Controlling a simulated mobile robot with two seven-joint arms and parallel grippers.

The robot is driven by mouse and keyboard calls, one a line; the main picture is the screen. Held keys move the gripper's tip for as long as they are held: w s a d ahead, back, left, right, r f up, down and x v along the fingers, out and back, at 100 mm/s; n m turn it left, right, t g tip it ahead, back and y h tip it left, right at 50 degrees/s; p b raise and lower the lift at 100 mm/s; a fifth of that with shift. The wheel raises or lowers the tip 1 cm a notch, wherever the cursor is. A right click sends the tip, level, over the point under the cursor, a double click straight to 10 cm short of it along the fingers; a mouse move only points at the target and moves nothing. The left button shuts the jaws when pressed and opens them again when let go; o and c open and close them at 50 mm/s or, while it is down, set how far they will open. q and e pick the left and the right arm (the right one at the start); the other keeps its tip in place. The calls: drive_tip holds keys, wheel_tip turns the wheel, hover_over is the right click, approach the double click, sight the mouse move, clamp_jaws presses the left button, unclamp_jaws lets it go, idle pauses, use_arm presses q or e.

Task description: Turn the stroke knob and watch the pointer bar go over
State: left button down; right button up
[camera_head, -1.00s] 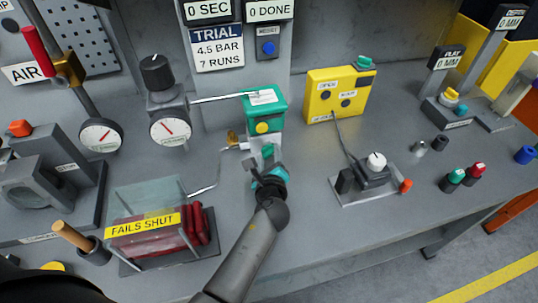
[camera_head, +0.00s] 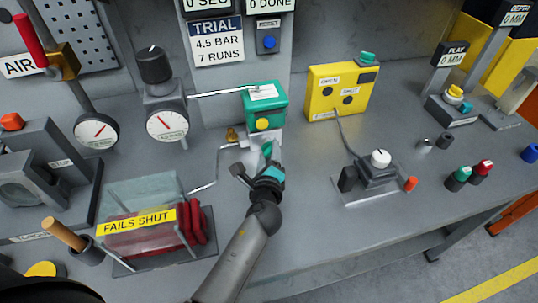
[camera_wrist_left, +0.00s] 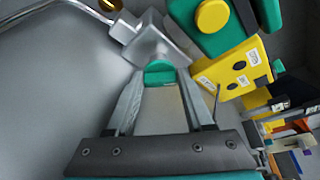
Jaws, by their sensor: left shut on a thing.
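The teal actuator box (camera_head: 264,103) with a yellow button stands on a grey valve body in the middle of the bench. A small teal knob (camera_wrist_left: 160,72), which I take for the stroke knob, sits low on the front of that valve body. My left gripper (camera_wrist_left: 160,85) has its two fingers on either side of the knob and is shut on it. In the head view the left gripper (camera_head: 267,162) reaches up to the valve from below and partly hides the knob. I cannot pick out the pointer bar clearly. My right gripper is not in view.
A yellow box (camera_head: 341,92) stands behind right, cabled to a white-knobbed switch (camera_head: 380,159). A clear-lidded tray labelled FAILS SHUT (camera_head: 140,222) is at front left, close to my left arm. A round gauge (camera_head: 167,124) stands left. Bench front right of my arm is clear.

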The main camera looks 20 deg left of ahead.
use_arm(q)
drive_tip(key=shift+c, duration=1.4)
unclamp_jaws()
